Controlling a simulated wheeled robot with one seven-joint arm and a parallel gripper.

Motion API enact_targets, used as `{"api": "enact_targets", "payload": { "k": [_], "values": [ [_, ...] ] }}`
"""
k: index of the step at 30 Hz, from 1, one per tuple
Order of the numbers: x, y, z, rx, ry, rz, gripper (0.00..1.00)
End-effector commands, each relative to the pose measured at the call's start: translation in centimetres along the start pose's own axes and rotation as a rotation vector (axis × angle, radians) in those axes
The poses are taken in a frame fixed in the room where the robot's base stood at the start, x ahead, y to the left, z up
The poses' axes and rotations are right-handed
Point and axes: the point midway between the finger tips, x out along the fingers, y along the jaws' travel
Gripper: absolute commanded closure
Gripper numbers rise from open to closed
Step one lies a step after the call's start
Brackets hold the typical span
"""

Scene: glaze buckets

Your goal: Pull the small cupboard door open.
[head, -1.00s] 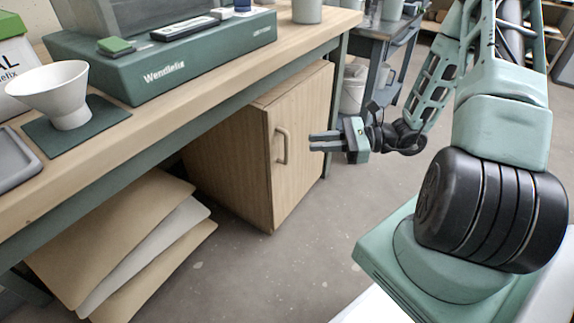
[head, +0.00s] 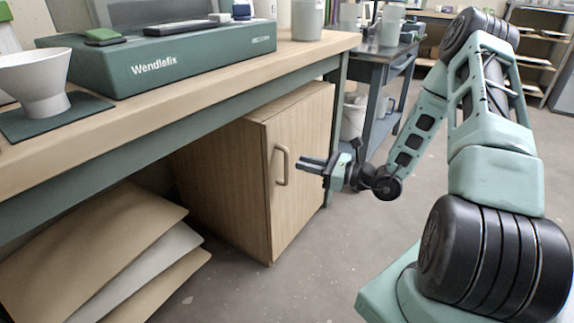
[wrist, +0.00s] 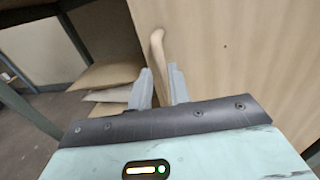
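The small wooden cupboard (head: 225,185) stands under the workbench, and its door (head: 303,165) looks shut. A pale, curved vertical handle (head: 282,165) is on the door's left side. My gripper (head: 301,164) is just right of the handle in the head view, its fingers pointing left toward it and seemingly a little short of it. In the wrist view my gripper (wrist: 160,75) has its two grey fingers apart with nothing held. The handle (wrist: 157,48) shows just beyond and between the fingertips. I cannot tell whether they touch it.
The workbench edge (head: 200,115) runs above the cupboard. Stacked boards or bags (head: 90,250) lie under the bench to the left. A dark side table (head: 375,75) with a white bucket (head: 353,117) stands behind. The floor in front of the door is clear.

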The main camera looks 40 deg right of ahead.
Motion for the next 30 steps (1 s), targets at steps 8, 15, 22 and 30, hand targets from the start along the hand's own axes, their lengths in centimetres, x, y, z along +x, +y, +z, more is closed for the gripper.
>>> {"api": "enact_targets", "payload": {
  "k": [8,15,22,30],
  "values": [
    [4.7,0.0,-0.2,-0.002,-0.001,0.002,0.81],
    [6.0,0.0,0.0,0.0,0.0,0.001,0.81],
    [6.1,0.0,0.0,0.0,0.0,0.0,0.81],
    [6.0,0.0,0.0,0.0,0.0,0.001,1.0]
  ]
}}
